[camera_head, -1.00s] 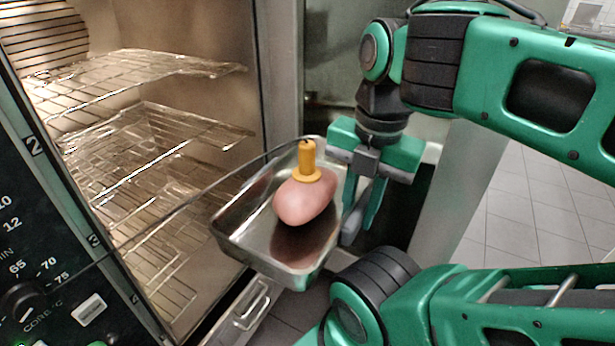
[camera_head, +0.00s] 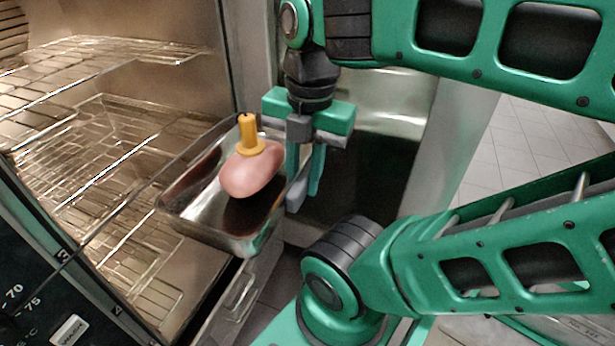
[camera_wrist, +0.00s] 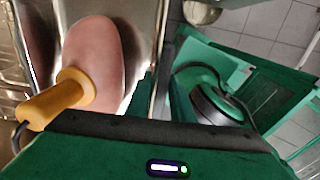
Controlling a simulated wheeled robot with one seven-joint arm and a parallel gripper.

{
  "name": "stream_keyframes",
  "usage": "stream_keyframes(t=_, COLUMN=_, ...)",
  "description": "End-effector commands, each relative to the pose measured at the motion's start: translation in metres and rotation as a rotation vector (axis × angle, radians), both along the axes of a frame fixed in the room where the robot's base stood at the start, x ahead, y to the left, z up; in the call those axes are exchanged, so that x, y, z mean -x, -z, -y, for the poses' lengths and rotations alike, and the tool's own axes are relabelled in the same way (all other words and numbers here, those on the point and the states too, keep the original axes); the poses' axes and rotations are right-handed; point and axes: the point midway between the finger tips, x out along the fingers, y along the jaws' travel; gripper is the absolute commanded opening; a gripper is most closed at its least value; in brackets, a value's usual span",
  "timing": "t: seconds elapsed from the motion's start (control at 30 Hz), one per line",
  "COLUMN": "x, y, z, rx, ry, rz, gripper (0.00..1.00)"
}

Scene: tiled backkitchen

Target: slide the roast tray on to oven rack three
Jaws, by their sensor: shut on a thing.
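The roast tray (camera_head: 215,235) is a shiny metal pan, roughly level at the oven opening, its left part overlapping the opening in the head view. A pink roast (camera_head: 250,178) lies in it with a yellow-orange probe handle (camera_head: 248,133) standing up from it. My gripper (camera_head: 304,193) points down and is shut on the tray's right rim. The wrist view shows the roast (camera_wrist: 92,50) and probe handle (camera_wrist: 55,98) close by. Wire oven racks (camera_head: 120,55) stand at several heights. A label 3 (camera_head: 63,255) marks the oven's front edge; which rack it matches is unclear.
A thin dark cable (camera_head: 120,205) runs from the probe across the oven front towards the control panel (camera_head: 35,300). The oven's right frame (camera_head: 255,60) stands just behind the tray. A metal handle (camera_head: 240,295) is below. Tiled floor (camera_head: 475,165) is open at right.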

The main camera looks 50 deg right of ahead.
Motion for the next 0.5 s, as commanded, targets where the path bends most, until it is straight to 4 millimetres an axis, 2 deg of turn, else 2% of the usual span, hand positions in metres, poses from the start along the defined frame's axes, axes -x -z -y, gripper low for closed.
stream_keyframes(t=0.5, x=-0.045, y=0.003, z=-0.014, rx=0.000, ry=-0.001, rz=0.002, gripper=0.00)
